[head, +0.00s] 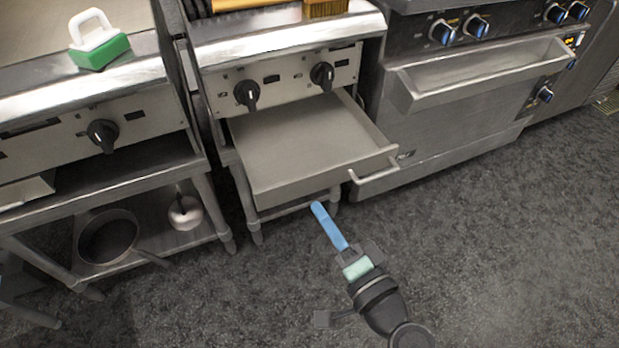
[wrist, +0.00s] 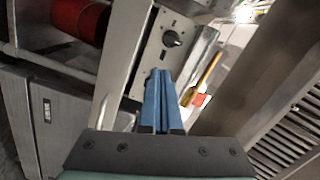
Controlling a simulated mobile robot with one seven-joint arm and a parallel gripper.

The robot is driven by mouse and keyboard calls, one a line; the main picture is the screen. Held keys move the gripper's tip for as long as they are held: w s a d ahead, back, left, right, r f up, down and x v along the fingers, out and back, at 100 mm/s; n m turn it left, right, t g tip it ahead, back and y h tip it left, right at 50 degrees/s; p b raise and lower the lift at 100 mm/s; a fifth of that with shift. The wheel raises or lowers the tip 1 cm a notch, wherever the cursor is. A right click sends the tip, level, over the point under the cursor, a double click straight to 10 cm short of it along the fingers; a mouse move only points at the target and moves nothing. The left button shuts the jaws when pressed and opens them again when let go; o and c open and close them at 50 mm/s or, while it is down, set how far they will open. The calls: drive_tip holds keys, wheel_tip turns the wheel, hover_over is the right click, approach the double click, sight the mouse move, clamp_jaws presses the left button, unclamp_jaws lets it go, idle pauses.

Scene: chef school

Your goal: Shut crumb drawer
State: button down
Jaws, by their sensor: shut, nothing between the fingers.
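The crumb drawer (head: 310,143) is a flat grey metal tray pulled out from under the knob panel of the middle cooking unit. A bar handle (head: 373,166) runs along its front edge, near the right corner. My gripper (head: 318,208) has blue fingers that are shut and empty. In the head view its tips are in front of the drawer's front face, lower and nearer than the handle; I cannot tell the exact gap. In the wrist view the blue fingers (wrist: 158,75) lie together and point towards a panel with a black knob (wrist: 172,39). The drawer cannot be made out clearly there.
An oven with a long handle (head: 485,75) stands right of the drawer. On the left, a griddle stand holds a pan (head: 108,237) on its lower shelf and a green-and-white scrubber (head: 97,45) on top. The dark floor (head: 500,260) in front is clear.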

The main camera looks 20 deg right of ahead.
sight(304, 179)
drive_tip(key=s+d+f+m+h, duration=0.2)
drive_tip(key=s+f+m, duration=0.2)
drive_tip(key=f, duration=0.1)
drive_tip(key=w, duration=1.3)
drive_tip(key=shift+w+a+r+b, duration=0.1)
drive_tip(key=shift+a+r+b, duration=0.05)
drive_tip(key=shift+a+b, duration=0.25)
